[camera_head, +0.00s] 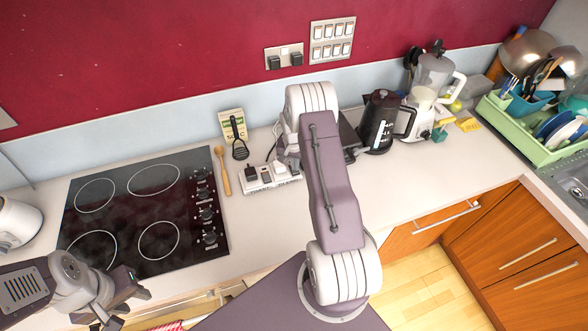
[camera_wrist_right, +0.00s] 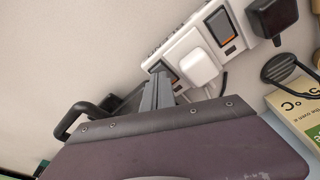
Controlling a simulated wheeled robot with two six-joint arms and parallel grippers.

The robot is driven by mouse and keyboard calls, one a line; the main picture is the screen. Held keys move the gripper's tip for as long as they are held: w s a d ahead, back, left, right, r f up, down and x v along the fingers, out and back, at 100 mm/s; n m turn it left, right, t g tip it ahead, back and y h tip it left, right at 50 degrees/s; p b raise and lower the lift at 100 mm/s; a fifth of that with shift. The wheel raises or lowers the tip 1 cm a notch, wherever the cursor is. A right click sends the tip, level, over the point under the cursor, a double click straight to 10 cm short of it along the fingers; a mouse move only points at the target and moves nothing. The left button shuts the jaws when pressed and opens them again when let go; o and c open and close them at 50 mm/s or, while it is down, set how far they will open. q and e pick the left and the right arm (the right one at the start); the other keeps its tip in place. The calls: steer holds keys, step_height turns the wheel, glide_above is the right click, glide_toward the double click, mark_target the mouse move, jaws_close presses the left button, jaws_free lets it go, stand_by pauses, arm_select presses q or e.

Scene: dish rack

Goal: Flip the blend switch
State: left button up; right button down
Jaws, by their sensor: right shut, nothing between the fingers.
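A white power strip (camera_head: 268,182) lies on the counter right of the hob, with plugs and switches on it. In the right wrist view the strip (camera_wrist_right: 190,40) shows a white plug (camera_wrist_right: 199,66), a black plug (camera_wrist_right: 272,18) and dark rocker switches with orange parts. My left gripper (camera_head: 122,303) is open and empty at lower left.
A blender (camera_head: 431,82) and a black kettle (camera_head: 378,124) stand right of my right arm. A wooden spoon (camera_head: 222,171) and the hob (camera_head: 145,215) lie to the left. A green dish rack (camera_head: 520,130) is far right. The front right counter is clear.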

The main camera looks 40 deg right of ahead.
steer(key=shift+f+b, duration=0.6)
steer(key=shift+f, duration=0.15)
stand_by(0.3)
step_height(320, 180, up, 7)
steer(key=p, duration=0.4)
steer(key=shift+p, duration=0.4)
